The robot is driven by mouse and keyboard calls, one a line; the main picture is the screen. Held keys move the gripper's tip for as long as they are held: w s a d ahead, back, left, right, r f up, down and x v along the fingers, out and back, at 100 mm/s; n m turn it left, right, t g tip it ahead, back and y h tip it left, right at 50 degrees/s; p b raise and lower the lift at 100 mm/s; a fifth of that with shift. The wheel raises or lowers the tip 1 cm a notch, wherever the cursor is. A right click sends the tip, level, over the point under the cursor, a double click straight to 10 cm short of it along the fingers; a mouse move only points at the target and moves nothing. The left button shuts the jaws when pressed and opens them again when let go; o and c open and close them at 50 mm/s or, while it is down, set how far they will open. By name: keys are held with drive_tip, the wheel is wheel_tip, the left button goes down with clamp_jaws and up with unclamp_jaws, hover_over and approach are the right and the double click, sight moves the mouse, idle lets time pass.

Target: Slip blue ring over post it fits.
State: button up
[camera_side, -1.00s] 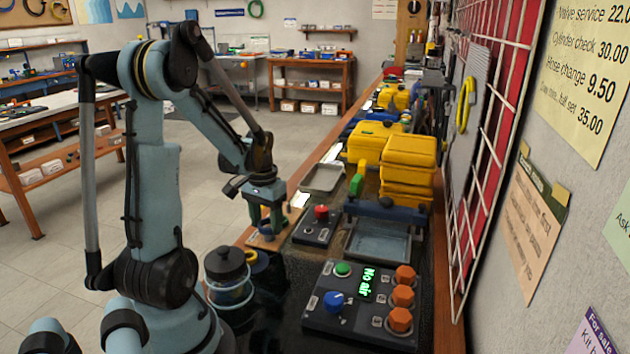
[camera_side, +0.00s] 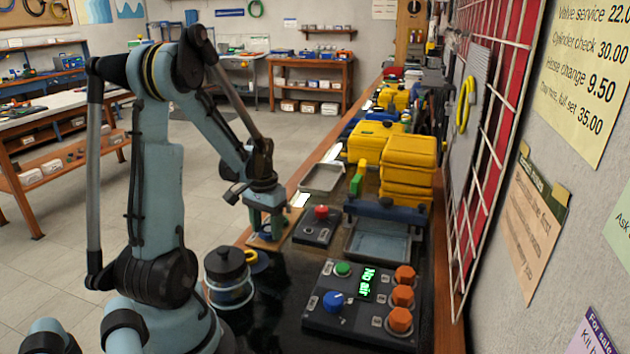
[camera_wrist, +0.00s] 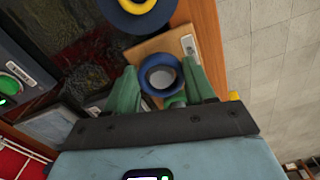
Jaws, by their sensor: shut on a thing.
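My gripper (camera_wrist: 162,82) is shut on the blue ring (camera_wrist: 147,78), with a green finger on each side of it in the wrist view. A pale grey round top, likely a post, shows through the ring's hole; I cannot tell whether the ring is above it or around it. A green piece (camera_wrist: 175,101), perhaps another post, shows just below the ring. Both are over a wooden board (camera_wrist: 150,48) with a white label. In the side view my gripper (camera_side: 266,227) points down over the board (camera_side: 262,243) near the bench's left edge, and the ring is hard to make out.
A black-lidded jar (camera_side: 226,266) and a yellow ring (camera_side: 259,261) are in front of the board. A box with a red button (camera_side: 320,212) stands to its right. A control panel (camera_side: 340,307) reading "No air" and a metal tray (camera_side: 323,178) are nearby.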

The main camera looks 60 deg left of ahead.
drive_tip(key=shift+f, duration=0.5)
idle(0.6)
drive_tip(key=o, duration=1.4)
drive_tip(key=shift+r, duration=4)
